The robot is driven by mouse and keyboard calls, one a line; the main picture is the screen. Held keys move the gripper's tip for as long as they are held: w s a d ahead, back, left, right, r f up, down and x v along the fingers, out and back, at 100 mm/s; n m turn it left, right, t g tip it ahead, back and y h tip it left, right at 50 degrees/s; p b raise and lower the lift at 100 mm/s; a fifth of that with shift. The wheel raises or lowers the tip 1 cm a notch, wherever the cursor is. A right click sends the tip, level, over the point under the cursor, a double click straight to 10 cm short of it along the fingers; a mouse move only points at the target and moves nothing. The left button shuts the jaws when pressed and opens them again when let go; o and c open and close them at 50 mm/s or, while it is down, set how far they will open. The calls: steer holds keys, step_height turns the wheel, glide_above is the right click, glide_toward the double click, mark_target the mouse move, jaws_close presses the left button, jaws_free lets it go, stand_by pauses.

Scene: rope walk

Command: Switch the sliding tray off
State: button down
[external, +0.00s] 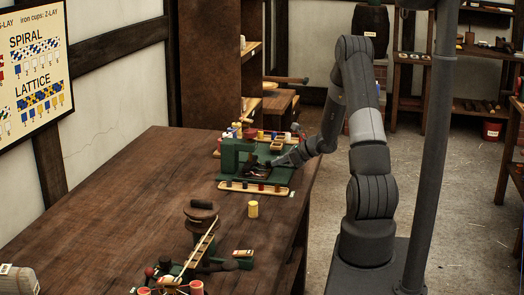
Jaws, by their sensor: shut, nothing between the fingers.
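A green machine (236,154) stands near the far right end of the wooden table. Its upright frame rises from a flat green base, with dark parts inside. A pale wooden strip tray (236,187) with several small coloured pieces runs along its near side. I cannot tell for sure which part is the sliding tray, and no switch is clear at this size. My gripper (279,162) reaches in from the right, low over the right part of the green base. It is shut and empty. I cannot tell whether it touches the machine, and the arm hides part of the base.
A yellow cylinder (253,209) stands on the table in front of the machine. A second device with a dark round top (201,206) and a slanted strip stands nearer, among small red and green items. The table's left part (120,210) is clear.

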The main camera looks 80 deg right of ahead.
steer(key=shift+w+a+r, duration=0.1)
steer(key=shift+w+r, duration=0.05)
steer(key=shift+w, duration=0.2)
steer(key=s, duration=0.4)
steer(key=shift+a, duration=0.15)
steer(key=v, duration=1)
steer(key=shift+s, duration=0.4)
steer(key=shift+a, duration=0.1)
